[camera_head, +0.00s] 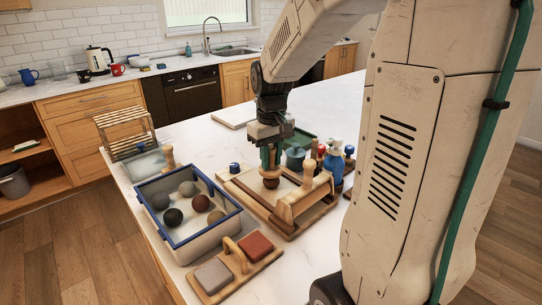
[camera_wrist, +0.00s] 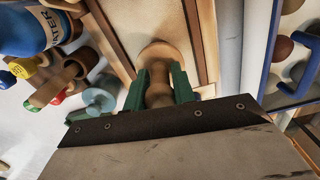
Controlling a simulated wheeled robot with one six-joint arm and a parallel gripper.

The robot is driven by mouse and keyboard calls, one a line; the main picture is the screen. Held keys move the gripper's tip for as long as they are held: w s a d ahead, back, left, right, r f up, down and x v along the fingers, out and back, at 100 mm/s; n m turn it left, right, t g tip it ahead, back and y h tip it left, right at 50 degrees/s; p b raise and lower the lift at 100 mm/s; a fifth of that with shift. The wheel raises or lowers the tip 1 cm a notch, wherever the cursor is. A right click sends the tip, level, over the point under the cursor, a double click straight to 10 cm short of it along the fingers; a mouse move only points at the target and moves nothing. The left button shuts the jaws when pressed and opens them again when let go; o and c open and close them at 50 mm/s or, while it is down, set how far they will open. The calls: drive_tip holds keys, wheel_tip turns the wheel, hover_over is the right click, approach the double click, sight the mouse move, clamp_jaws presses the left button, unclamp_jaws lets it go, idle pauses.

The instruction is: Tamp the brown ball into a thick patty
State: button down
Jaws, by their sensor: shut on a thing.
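My gripper (camera_head: 270,157) points down over the wooden board (camera_head: 240,193), with its green fingers (camera_wrist: 159,88) shut on the turned handle of a wooden tamper (camera_wrist: 158,97). The tamper's round foot (camera_head: 271,183) is low over the board's bed and looks upright; I cannot tell whether it touches anything. Whatever lies directly under the foot is hidden. A brown ball (camera_head: 201,203) lies in the blue-rimmed crate (camera_head: 207,241), and a brown ball in the crate also shows in the wrist view (camera_wrist: 285,47). I cannot tell whether any clay is beneath the tamper.
The crate left of the board also holds grey and dark balls. A wooden roller piece (camera_head: 303,201) stands at the board's right side. A blue bottle (camera_head: 334,162) and small pots crowd the right. Two-block tray (camera_head: 236,266) lies in front; a slatted rack (camera_head: 126,132) stands left.

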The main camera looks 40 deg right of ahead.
sight(271, 147)
drive_tip(key=shift+f, duration=0.75)
drive_tip(key=shift+r, duration=0.15)
drive_tip(key=shift+r, duration=0.8)
drive_tip(key=shift+f, duration=1.05)
idle(0.4)
drive_tip(key=shift+r, duration=0.95)
drive_tip(key=shift+r, duration=2.5)
